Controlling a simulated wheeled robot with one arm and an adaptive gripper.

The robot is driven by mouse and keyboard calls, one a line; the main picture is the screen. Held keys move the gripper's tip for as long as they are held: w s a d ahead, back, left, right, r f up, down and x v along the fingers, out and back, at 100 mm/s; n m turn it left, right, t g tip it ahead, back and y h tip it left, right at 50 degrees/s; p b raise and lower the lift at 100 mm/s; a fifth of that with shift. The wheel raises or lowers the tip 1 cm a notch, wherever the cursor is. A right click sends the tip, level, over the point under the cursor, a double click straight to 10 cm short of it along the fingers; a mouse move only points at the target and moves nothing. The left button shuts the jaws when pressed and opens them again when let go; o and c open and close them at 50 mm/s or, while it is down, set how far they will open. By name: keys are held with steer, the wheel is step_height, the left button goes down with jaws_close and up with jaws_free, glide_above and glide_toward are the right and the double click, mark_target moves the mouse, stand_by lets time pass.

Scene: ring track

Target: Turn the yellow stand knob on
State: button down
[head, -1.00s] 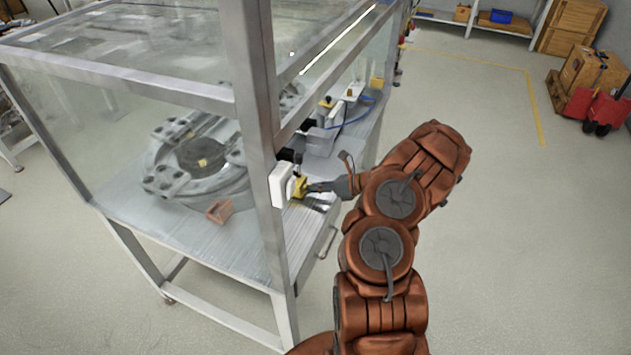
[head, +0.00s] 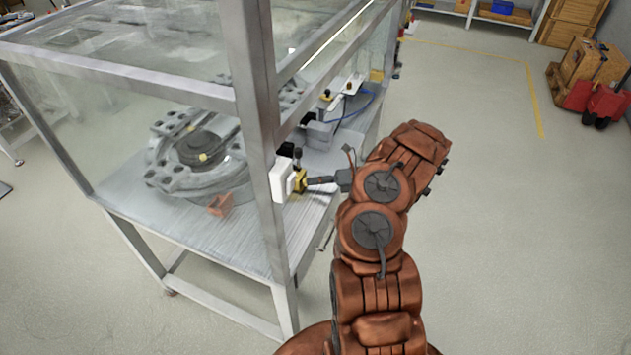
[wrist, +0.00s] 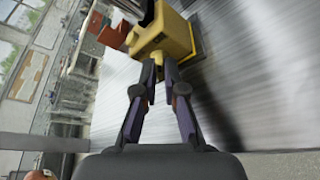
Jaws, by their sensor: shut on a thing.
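The yellow stand (head: 299,183) is at the near right edge of the cabinet's worktop, beside the corner post. In the wrist view the yellow stand (wrist: 176,32) fills the top middle, turned sideways. My gripper (head: 309,181) reaches it from the right. In the wrist view my gripper (wrist: 158,66) has its two fingertips drawn together at the stand's near face, shut on the knob. The fingertips hide most of the knob, so its turn angle cannot be seen.
A white box (head: 281,180) hangs by the cabinet's metal post (head: 258,130), close left of the stand. Inside stand a grey ring fixture (head: 190,155) and an orange block (head: 220,205). Open floor (head: 490,220) lies to the right.

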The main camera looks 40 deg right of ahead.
steer(key=c, duration=1.5)
jaws_free()
steer(key=shift+c, duration=0.2)
steer(key=v, duration=1.2)
